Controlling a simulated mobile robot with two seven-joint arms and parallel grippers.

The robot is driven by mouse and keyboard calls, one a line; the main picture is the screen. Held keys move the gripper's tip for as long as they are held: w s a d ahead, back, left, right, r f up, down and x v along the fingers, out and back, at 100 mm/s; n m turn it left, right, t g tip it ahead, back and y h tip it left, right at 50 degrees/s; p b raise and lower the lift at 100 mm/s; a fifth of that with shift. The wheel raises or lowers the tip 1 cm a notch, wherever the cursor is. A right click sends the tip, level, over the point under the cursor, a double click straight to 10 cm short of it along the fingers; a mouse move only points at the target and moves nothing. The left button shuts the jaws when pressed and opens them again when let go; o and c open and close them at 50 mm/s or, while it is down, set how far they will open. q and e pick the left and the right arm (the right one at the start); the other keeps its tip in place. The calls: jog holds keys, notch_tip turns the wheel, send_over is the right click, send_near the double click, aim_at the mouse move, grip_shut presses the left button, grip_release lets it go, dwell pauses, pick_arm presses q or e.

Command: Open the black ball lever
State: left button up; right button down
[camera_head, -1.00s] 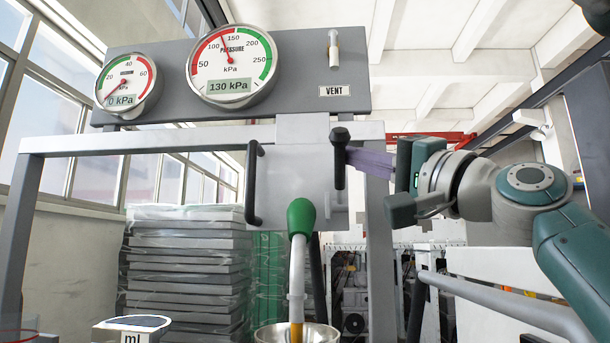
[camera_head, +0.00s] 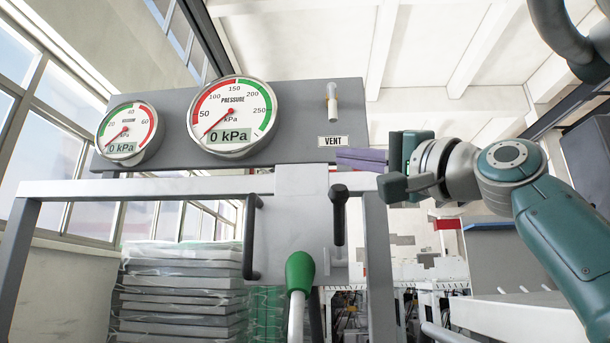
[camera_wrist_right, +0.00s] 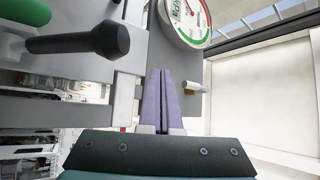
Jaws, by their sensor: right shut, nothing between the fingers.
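The black ball lever (camera_head: 338,212) hangs on the grey front plate, its ball at the top and its arm pointing down. It also shows in the right wrist view (camera_wrist_right: 80,41), at upper left, lying sideways. My right gripper (camera_head: 340,158), with purple fingers, is shut and empty. In the head view it appears above and right of the lever's ball, below the VENT label. In the right wrist view its fingertips (camera_wrist_right: 163,73) are apart from the lever. My left gripper is not in view.
A green-tipped lever (camera_head: 300,272) stands below. A black bar handle (camera_head: 252,237) is at left. The pressure gauge (camera_head: 232,117) and the vacuum gauge (camera_head: 127,132) both read 0 kPa. A white vent lever (camera_head: 332,104) stands above its label.

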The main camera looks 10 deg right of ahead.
notch_tip(320, 180, up, 12)
jog(key=p, duration=0.1)
jog(key=shift+f, duration=0.2)
jog(key=shift+s, duration=0.1)
dwell(0.4)
